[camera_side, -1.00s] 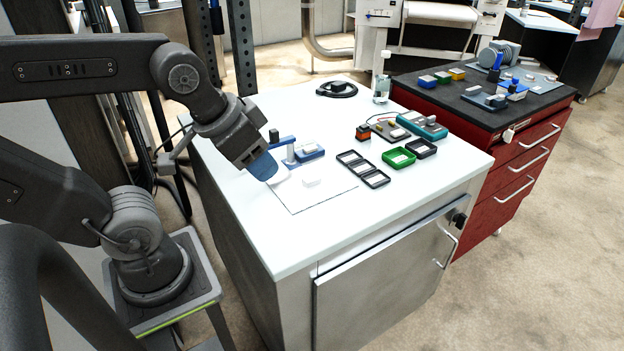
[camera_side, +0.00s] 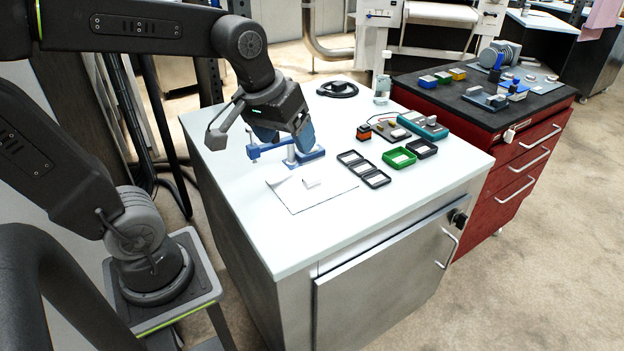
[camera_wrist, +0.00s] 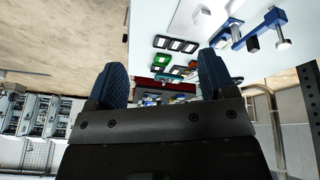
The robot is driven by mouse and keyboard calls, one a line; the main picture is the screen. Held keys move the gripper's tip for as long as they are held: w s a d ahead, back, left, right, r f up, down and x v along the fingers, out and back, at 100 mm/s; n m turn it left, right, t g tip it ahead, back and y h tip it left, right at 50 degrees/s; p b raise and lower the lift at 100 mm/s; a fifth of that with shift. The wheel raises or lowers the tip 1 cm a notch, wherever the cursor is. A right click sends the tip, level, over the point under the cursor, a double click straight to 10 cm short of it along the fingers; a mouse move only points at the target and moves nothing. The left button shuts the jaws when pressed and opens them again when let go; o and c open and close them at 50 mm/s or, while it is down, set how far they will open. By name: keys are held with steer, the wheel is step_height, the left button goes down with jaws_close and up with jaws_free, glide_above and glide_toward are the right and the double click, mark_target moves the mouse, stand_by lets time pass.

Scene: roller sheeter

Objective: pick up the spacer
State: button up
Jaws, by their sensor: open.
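A small white block (camera_side: 311,182) lies on a white outlined sheet (camera_side: 322,197) on the bench; it looks like the spacer, though I cannot be sure. It seems to show at the top of the wrist view (camera_wrist: 201,16). My gripper (camera_side: 286,138) is above the bench, over the blue fixture (camera_side: 302,158), behind and above the white block. In the wrist view my two blue fingers (camera_wrist: 161,75) are spread wide with nothing between them. The fingers partly cover the fixture in the side view.
Black trays (camera_side: 363,168) and a green tray (camera_side: 398,158) stand right of the sheet. An orange-black block (camera_side: 363,132) and a teal device (camera_side: 423,126) are behind them. A black cable coil (camera_side: 337,89) lies at the back. The bench's front is clear.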

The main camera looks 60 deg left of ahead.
steer(key=w+a+f+n+g, duration=0.2)
steer(key=w+a+f+n, duration=0.1)
steer(key=w+a+n, duration=0.4)
steer(key=n+g, duration=0.2)
steer(key=n, duration=0.4)
glide_above(313, 179)
step_height(313, 179, down, 15)
steer(key=shift+w+r, duration=0.1)
steer(key=shift+r, duration=0.1)
steer(key=shift+f, duration=3.15)
